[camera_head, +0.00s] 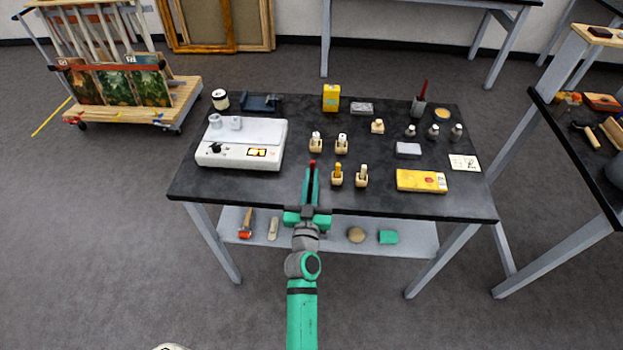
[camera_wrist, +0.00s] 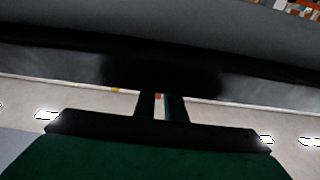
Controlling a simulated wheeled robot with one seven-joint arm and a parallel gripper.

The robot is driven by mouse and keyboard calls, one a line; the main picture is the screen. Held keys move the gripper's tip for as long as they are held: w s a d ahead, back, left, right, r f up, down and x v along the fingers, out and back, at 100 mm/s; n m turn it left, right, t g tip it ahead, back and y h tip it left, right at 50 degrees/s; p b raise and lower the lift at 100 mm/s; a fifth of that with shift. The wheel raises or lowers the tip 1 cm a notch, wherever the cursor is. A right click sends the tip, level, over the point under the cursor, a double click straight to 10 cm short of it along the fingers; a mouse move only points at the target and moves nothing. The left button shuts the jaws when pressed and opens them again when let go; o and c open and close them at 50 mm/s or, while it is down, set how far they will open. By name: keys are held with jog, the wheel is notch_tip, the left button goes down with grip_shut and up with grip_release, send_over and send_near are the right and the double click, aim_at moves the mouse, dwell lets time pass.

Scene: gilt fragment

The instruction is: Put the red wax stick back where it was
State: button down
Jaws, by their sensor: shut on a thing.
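My gripper (camera_head: 311,180) reaches over the front edge of the dark worktable and is shut on the red wax stick (camera_head: 312,163). The stick's red end shows at the fingertips. A small bit of red also shows between the fingers in the wrist view (camera_wrist: 158,96). Small wooden blocks stand beyond and to the right of my gripper. Two at the back hold pale sticks (camera_head: 316,143) (camera_head: 341,145). Two nearer ones hold a yellow stick (camera_head: 337,176) and a pale stick (camera_head: 362,177). Another block (camera_head: 378,126) stands farther back; I cannot tell whether it holds anything.
A white hotplate-like device (camera_head: 241,146) stands left on the worktable (camera_head: 285,195). A yellow box (camera_head: 331,97), a yellow packet (camera_head: 421,181), a grey block (camera_head: 408,149), several small jars (camera_head: 433,131) and a dark cup with a red handle (camera_head: 419,104) stand around the blocks.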

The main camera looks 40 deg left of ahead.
jog(key=shift+s+f, duration=0.1)
jog(key=shift+f, duration=0.75)
jog(key=c, duration=1.7)
grip_release()
jog(key=shift+c, duration=0.2)
jog(key=shift+s+d+f, duration=0.1)
jog(key=shift+s+d, duration=0.2)
jog(key=shift+s, duration=0.05)
jog(key=r+v, duration=0.1)
jog(key=v, duration=0.8)
jog(key=shift+s+r, duration=0.25)
jog(key=shift+s, duration=0.15)
jog(key=shift+d, duration=0.1)
